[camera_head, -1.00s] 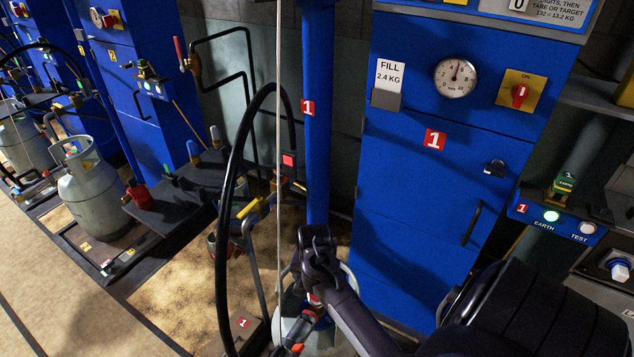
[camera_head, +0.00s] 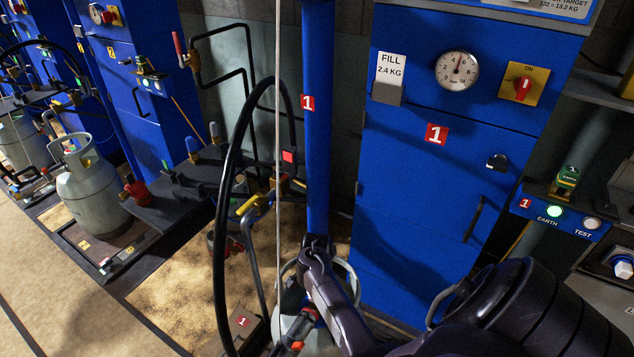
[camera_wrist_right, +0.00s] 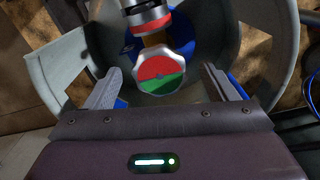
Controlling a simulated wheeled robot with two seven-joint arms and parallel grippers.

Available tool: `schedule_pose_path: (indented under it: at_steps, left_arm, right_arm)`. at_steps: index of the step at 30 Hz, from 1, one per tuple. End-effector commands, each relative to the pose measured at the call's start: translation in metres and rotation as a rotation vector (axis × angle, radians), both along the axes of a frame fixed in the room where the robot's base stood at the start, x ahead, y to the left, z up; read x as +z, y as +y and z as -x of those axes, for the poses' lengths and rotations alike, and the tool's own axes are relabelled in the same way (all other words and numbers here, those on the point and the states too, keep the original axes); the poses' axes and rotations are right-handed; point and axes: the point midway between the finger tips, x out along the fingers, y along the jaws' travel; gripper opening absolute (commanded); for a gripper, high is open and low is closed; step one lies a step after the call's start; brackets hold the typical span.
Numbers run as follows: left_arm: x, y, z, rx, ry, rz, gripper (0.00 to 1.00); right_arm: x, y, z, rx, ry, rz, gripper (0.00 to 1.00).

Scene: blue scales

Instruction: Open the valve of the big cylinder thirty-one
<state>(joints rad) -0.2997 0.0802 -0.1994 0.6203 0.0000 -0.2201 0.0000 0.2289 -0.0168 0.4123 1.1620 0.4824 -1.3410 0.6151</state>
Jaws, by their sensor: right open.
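A grey cylinder (camera_head: 285,325) with a round collar stands at the foot of the blue post, partly behind my right arm; no number thirty-one is readable on it. In the right wrist view its collar (camera_wrist_right: 62,62) surrounds a valve handwheel (camera_wrist_right: 160,72) with a red and green face. A red and black connector (camera_wrist_right: 146,14) sits just beyond the handwheel. My right gripper (camera_wrist_right: 163,84) is open, with one finger on each side of the handwheel and gaps between. In the head view my right arm hides its fingers. My left gripper is not in view.
A blue cabinet (camera_head: 425,205) with a dial (camera_head: 457,70) and a red switch (camera_head: 523,86) stands right of the post (camera_head: 317,130). A black hose (camera_head: 223,230) loops down left of the cylinder. Another grey cylinder (camera_head: 92,205) stands at left.

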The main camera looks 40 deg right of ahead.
Motion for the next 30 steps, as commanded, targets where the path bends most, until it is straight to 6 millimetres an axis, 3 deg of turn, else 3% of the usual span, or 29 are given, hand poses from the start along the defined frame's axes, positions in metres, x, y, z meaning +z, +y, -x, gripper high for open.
schedule_pose_path:
  at_steps: [9, 20, 30]
  left_arm:
    - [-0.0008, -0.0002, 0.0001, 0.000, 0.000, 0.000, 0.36]
    - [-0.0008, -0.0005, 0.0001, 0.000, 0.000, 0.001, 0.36]
    - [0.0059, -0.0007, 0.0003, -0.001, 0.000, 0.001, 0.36]
  right_arm:
    - [-0.0041, 0.0002, -0.0001, 0.001, -0.001, 0.000, 0.79]
    - [-0.0039, 0.0000, 0.0000, 0.001, -0.001, 0.000, 0.34]
    - [-0.0023, -0.0003, 0.0006, 0.055, 0.001, 0.000, 0.34]
